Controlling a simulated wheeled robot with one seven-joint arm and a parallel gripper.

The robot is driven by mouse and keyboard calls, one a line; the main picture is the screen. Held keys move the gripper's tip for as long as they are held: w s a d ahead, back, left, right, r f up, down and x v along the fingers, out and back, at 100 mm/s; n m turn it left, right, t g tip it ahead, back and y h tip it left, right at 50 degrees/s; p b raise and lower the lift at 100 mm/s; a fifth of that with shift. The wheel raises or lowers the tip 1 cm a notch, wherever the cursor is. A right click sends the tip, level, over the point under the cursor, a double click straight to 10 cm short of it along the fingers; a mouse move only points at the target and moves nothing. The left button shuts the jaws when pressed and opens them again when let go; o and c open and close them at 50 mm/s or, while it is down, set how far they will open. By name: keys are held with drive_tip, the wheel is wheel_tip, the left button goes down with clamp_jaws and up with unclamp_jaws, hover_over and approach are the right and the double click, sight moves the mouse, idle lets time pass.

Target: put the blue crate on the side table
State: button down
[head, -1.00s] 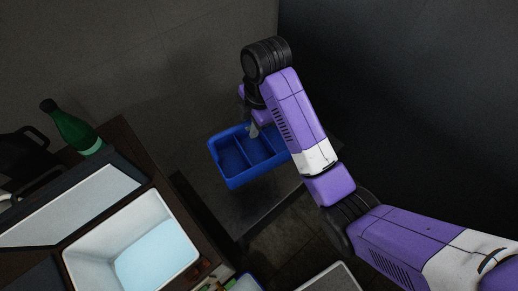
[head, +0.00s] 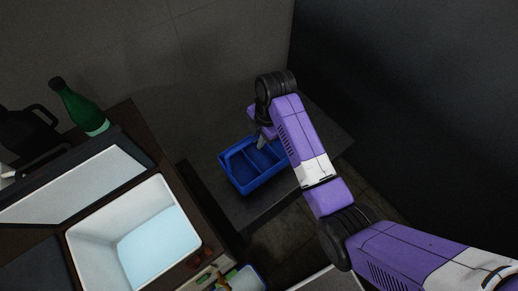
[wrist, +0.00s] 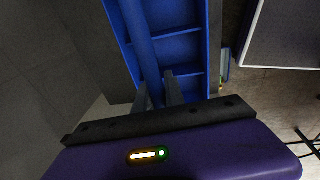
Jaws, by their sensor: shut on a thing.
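The blue crate (head: 238,178) has several compartments and a raised middle bar. In the head view it is over the dark side table (head: 235,214), roughly level. I cannot tell whether its base touches the tabletop. My gripper (head: 262,141) reaches down at the crate's far side and is shut on the crate's bar. In the wrist view both fingers of my gripper (wrist: 161,88) close around the bar of the blue crate (wrist: 168,48). My arm hides the crate's right side and part of the table.
A dark counter to the left holds a white tank (head: 85,250) with pale blue liquid, its open lid (head: 75,190), a green bottle (head: 80,108) and a black jug (head: 25,130). A wall stands behind the table. Bare tabletop shows at the table's right end (head: 325,130).

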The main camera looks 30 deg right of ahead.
drive_tip(key=shift+f, duration=3.45)
drive_tip(key=c, duration=1.4)
unclamp_jaws()
wheel_tip(320, 180, up, 12)
drive_tip(key=s+d, duration=0.1)
drive_tip(key=shift+s+d, duration=0.15)
drive_tip(key=shift+d, duration=0.05)
